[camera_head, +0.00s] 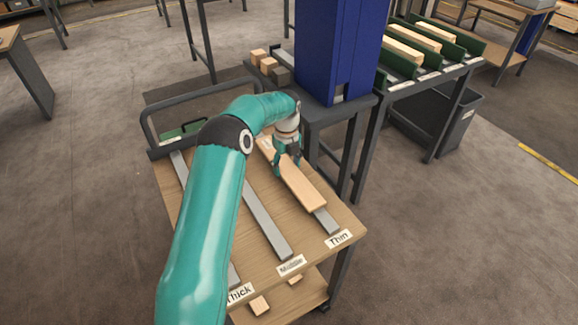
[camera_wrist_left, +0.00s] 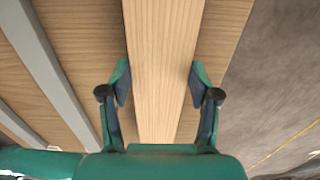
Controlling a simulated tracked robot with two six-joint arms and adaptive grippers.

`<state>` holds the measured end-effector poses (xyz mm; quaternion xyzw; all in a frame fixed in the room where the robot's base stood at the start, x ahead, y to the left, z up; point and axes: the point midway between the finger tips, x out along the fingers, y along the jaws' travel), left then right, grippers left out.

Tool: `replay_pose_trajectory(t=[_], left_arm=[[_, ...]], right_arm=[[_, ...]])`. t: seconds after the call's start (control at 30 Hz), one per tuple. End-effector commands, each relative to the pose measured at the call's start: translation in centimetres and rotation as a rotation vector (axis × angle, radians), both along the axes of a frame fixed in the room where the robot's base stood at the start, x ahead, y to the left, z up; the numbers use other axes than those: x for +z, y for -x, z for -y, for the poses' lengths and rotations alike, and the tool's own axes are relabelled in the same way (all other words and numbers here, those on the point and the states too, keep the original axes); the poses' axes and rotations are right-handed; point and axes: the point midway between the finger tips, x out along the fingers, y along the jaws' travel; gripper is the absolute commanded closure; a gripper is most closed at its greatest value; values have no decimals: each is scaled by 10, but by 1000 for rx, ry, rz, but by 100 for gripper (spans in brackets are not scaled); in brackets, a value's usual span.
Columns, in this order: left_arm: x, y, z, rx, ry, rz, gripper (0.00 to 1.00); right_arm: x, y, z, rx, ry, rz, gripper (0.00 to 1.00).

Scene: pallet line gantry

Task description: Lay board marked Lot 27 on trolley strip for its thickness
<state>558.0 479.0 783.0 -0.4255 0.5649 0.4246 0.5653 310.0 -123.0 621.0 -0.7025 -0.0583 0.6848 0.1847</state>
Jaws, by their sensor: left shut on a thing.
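A long pale board (camera_head: 303,187) lies along the strip labelled Thin (camera_head: 326,221) on the wooden trolley (camera_head: 297,232). I see no lot mark on it. The strip's near end shows past the board; whether the board rests on it or is just above it, I cannot tell. My left gripper (camera_head: 288,160) is shut on the board near its middle. In the left wrist view the gripper (camera_wrist_left: 158,85) has one finger on each side of the board (camera_wrist_left: 160,35). My right gripper is not in view.
The strip labelled Middle (camera_head: 266,222) is bare. The strip labelled Thick (camera_head: 234,275) is partly hidden by my left arm. A blue column (camera_head: 338,50) stands behind the trolley. A rack with green dividers (camera_head: 402,62) holds several boards at the back right.

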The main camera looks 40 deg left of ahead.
Motion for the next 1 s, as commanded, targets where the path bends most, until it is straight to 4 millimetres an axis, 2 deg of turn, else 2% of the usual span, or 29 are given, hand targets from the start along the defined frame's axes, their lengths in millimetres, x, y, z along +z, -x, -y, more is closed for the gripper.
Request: replay_pose_trajectory(t=[0.07, 0.1, 0.23, 0.67, 0.83, 1.0], left_arm=[[-1, 0, 0, 0, 0, 0, 78], [-2, 0, 0, 0, 0, 0, 36], [-1, 0, 0, -1, 0, 0, 15], [4, -1, 0, -1, -1, 1, 13], [24, -1, 0, -1, -1, 2, 13], [59, -2, 1, -2, -2, 5, 13]], right_arm=[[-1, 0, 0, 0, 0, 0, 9], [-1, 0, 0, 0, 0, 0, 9], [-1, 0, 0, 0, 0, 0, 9], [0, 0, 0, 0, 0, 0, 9], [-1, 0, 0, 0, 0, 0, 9], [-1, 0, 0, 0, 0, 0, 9]])
